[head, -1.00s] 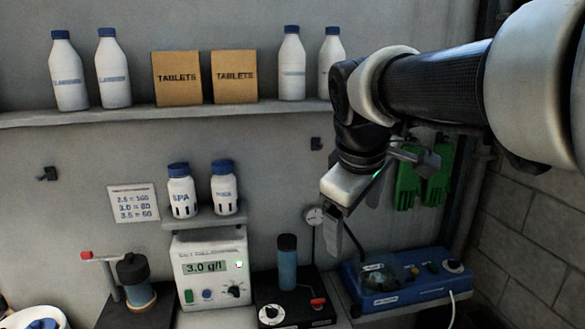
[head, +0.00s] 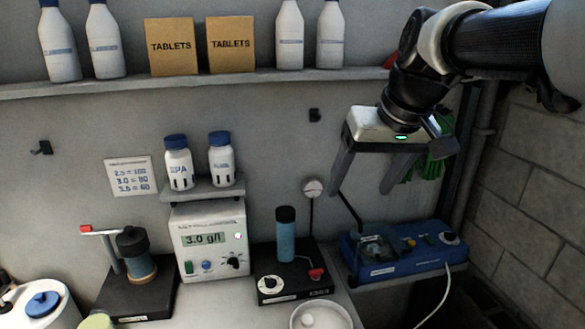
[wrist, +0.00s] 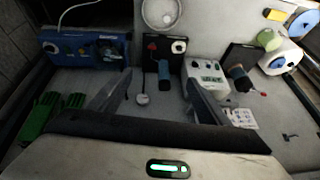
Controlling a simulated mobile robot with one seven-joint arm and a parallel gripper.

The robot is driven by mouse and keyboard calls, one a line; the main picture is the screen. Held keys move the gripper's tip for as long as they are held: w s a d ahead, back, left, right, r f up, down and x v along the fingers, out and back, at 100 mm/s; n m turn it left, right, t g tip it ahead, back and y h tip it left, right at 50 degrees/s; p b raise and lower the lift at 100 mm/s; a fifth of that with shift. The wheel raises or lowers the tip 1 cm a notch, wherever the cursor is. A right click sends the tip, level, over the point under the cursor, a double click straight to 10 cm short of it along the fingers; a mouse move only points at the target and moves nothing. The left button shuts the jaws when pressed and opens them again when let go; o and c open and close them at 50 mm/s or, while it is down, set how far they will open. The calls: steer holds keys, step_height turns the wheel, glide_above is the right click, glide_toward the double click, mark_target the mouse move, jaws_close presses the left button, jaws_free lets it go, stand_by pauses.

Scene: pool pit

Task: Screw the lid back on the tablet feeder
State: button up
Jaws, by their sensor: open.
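A teal cylinder (head: 286,243) with a dark cap (head: 285,214) stands upright on a black base with a red handle. It looks like the tablet feeder, though no label confirms this. A similar cylinder (head: 141,266) with a dark top stands on another black base at left. I cannot tell whether either top is a loose lid. A blue round lid (head: 43,304) lies on a white container (head: 60,314) at bottom left. My gripper (head: 361,193) is open and empty, fingers down, above and right of the teal cylinder. The wrist view shows that cylinder (wrist: 164,73) between the fingers.
A white bowl (head: 342,316) holding something pale stands at the front. A grey meter (head: 209,240) reads 3.0 g/l between the two bases. A blue device (head: 400,252) stands below my gripper. White bottles and tablet boxes (head: 172,46) line the shelf.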

steer(key=w+n, duration=0.1)
steer(key=w, duration=0.8)
steer(key=n+g+y+b, duration=0.1)
steer(key=n+g+b, duration=0.1)
steer(key=n, duration=0.4)
glide_above(285, 210)
steer(key=s+d, duration=0.5)
step_height(285, 210, down, 11)
steer(key=x, duration=1.7)
steer(key=shift+w+a+r, duration=0.2)
steer(key=shift+a, duration=0.1)
